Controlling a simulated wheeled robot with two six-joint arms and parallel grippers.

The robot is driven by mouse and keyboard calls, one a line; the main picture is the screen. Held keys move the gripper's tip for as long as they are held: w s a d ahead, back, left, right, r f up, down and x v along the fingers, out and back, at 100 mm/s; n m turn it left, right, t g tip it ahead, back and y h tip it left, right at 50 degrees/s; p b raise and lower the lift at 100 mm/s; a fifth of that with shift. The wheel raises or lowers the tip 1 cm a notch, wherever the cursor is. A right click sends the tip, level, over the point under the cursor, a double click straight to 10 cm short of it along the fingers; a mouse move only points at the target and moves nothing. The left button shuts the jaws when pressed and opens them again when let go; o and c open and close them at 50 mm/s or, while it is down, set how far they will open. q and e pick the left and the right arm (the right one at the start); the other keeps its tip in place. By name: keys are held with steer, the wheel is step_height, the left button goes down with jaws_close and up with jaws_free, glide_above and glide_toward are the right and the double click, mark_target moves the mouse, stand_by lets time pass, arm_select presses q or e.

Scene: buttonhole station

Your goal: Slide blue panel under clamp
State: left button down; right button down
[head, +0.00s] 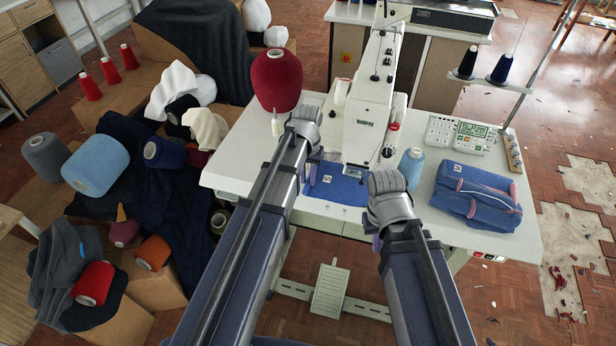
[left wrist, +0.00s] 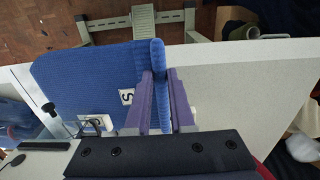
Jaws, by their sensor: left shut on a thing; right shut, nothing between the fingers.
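The blue panel (head: 338,188) lies flat at the front of the white table, below the sewing machine head, with a white label near its left side. In the left wrist view the ribbed panel (left wrist: 85,75) has a raised edge between the purple fingers of my left gripper (left wrist: 161,80), which is shut on it. In the head view my left gripper (head: 311,170) is at the panel's left edge, partly hidden by its arm. My right gripper (head: 376,240) is shut and empty in front of the table, mostly hidden by its wrist. The clamp is not clearly visible.
The sewing machine (head: 372,95) stands behind the panel. A light blue thread cone (head: 411,166) and a folded blue garment stack (head: 478,196) are to the right. A dark red yarn cone (head: 277,80) stands at the back left. The table's left front is bare.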

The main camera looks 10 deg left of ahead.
stand_by(0.3)
arm_select(q)
steer(key=c, duration=0.7)
jaws_free()
step_height(320, 180, up, 8)
steer(key=p, duration=0.8)
steer(key=shift+f, duration=0.15)
steer(key=s+d+m, duration=0.1)
steer(key=s+d, duration=0.4)
steer(key=s, duration=0.3)
steer(key=s+d+m+y+b, duration=0.1)
steer(key=s+d+m, duration=0.1)
steer(key=s+d, duration=0.3)
steer(key=s, duration=0.4)
steer(key=shift+s+d+f, duration=0.15)
steer(key=shift+d+f, duration=0.05)
steer(key=shift+f, duration=0.2)
